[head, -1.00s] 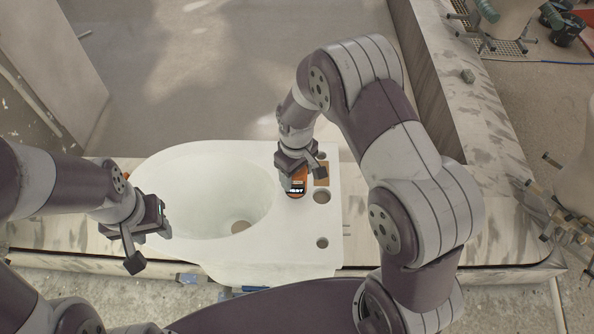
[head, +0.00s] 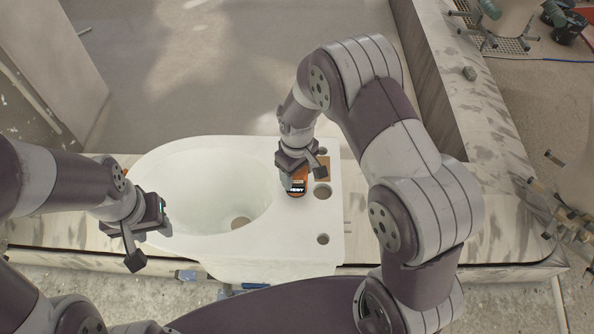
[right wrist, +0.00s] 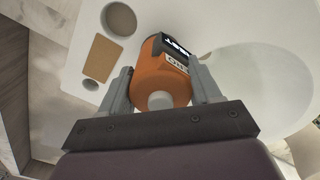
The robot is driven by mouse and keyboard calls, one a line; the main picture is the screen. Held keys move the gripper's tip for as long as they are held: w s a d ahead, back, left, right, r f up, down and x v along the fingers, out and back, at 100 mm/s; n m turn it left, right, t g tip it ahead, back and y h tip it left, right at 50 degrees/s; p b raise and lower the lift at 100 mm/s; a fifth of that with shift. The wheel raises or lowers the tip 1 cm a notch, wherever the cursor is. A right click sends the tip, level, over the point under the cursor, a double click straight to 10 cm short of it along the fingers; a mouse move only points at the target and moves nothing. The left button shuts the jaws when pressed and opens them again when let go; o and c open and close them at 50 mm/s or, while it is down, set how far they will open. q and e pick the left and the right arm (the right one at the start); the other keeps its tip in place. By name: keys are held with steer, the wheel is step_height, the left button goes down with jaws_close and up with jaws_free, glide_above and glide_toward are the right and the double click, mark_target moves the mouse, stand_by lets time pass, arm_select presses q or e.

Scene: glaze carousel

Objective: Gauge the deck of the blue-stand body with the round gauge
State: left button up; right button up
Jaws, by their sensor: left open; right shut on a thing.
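The white ceramic body (head: 230,262), a toilet bowl with a flat deck (head: 325,215) at its right end, stands mid-picture in the head view. Blue parts (head: 255,286) show under it at the front. My right gripper (head: 298,172) is shut on the orange round gauge (head: 296,187), which has a black display with white letters too small to read surely. The gauge is over the deck, between the bowl opening and the deck holes, and seems to touch it. It also shows between the fingers in the right wrist view (right wrist: 160,80). My left gripper (head: 147,238) is open and empty at the bowl's left rim.
The deck has round holes (head: 323,239) and a tan rectangular patch (right wrist: 101,58). A pale streaked ledge (head: 490,120) runs behind and to the right. Other stands (head: 570,225) show at the right edge.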

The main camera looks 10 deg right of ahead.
steer(key=shift+f+b, duration=0.3)
steer(key=shift+f, duration=0.2)
stand_by(0.3)
stand_by(0.7)
steer(key=o, duration=1.1)
steer(key=shift+o, duration=0.2)
step_height(320, 180, up, 12)
steer(key=b, duration=0.3)
steer(key=shift+b, duration=0.4)
steer(key=shift+r, duration=0.35)
steer(key=s+d+f+m+b, duration=0.2)
steer(key=s+f+m+b, duration=0.1)
steer(key=s, duration=0.3)
steer(key=s+d+f+m+t+b, duration=0.1)
steer(key=s+d+f+m+b, duration=0.1)
steer(key=s+f, duration=0.4)
steer(key=shift+s+d+m+b, duration=0.4)
steer(key=shift+s+d+b, duration=0.1)
steer(key=shift+s+d, duration=0.3)
